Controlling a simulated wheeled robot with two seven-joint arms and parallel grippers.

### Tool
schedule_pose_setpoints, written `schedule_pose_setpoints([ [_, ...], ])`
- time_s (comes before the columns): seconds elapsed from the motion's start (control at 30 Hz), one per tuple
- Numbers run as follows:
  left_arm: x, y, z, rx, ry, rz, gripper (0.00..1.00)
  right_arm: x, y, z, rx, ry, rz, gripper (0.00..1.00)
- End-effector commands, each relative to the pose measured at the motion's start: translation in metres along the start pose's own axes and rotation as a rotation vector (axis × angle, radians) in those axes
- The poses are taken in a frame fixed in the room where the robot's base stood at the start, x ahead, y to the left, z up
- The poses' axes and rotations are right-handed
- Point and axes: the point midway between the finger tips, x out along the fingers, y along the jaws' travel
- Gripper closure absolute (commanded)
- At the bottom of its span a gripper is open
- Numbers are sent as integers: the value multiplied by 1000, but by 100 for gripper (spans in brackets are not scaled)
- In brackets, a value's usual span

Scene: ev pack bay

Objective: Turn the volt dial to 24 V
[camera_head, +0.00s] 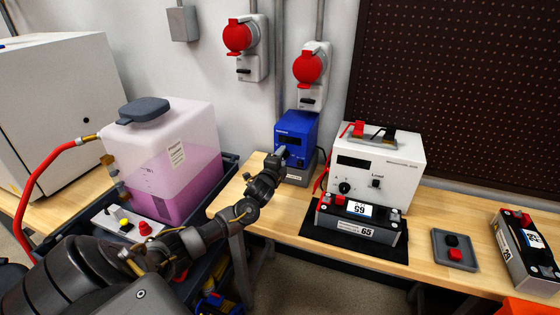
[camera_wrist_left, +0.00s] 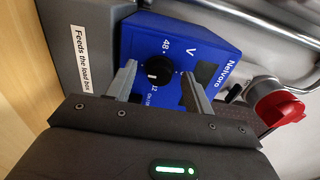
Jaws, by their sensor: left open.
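The blue supply box (camera_head: 297,126) stands on the bench against the wall. In the left wrist view the blue box (camera_wrist_left: 215,42) shows a V mark and the figures 48 and 12. Its black volt dial (camera_wrist_left: 159,68) has a white mark that seems to lie on the side near 12. My left gripper (camera_wrist_left: 159,72) is open, with one finger on each side of the dial; I cannot tell whether they touch it. In the head view my left gripper (camera_head: 279,156) is at the box's front and hides the dial. My right gripper is not in view.
A white load box (camera_head: 385,165) stands right of the blue box, with a battery (camera_head: 358,229) on a black mat before it. A tank of pink liquid (camera_head: 165,165) stands at left.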

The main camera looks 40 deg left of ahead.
Motion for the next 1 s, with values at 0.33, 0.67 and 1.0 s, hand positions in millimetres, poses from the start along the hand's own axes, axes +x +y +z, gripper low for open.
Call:
schedule_pose_setpoints([
  [0.33, -46, 3, 0, 1, 3, 1, 48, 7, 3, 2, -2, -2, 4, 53],
  [0.67, -99, 1, 0, 0, 1, 0, 48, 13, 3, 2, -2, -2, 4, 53],
  [1.0, -108, 0, 0, 0, -1, 0, 48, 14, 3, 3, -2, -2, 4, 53],
])
